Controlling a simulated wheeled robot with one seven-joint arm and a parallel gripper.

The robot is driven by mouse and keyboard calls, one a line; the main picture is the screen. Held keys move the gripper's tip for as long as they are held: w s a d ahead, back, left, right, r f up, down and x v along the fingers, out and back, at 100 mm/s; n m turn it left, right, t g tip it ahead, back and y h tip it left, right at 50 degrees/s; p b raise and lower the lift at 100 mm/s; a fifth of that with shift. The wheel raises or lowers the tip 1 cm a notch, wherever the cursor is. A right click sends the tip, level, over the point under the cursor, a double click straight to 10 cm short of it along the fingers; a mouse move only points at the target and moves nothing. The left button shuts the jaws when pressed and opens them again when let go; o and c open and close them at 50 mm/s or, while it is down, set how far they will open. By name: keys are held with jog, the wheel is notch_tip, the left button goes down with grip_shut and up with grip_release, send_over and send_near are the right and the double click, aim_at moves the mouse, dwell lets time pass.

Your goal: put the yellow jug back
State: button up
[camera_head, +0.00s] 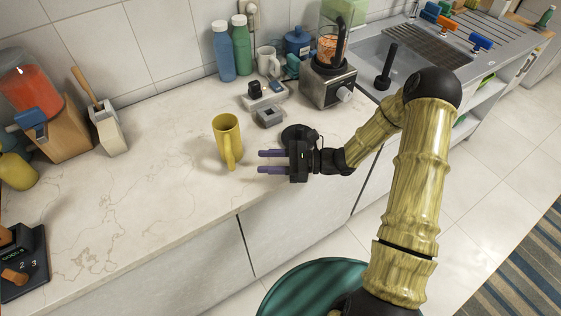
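The yellow jug (226,136) stands upright on the marble counter, left of my gripper, with its handle toward the front. My gripper (262,162) points left, with two purple fingers spread apart and nothing seen between them. Its fingertips are a little right of the jug's handle. I cannot tell whether they touch it, but a small gap seems to show.
A blender (329,84), a white mug (267,61) and blue and green bottles (223,52) stand at the back. A wooden box (62,131) and white holder (109,128) stand at left. The counter (130,200) left of the jug is clear. A sink (385,55) lies at right.

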jog(key=shift+s, duration=0.1)
jog(key=s+d+n+g+h, duration=0.4)
jog(key=s+d+n+h, duration=0.3)
jog(key=s+n+h, duration=0.35)
jog(key=s+d+r+n+t+h, duration=0.1)
jog(key=d+r+n+t+h, duration=0.5)
jog(key=d, duration=0.5)
jog(key=shift+r+n+t+h, duration=0.3)
jog(key=shift+r+n+h, duration=0.45)
jog(key=shift+r+n, duration=0.15)
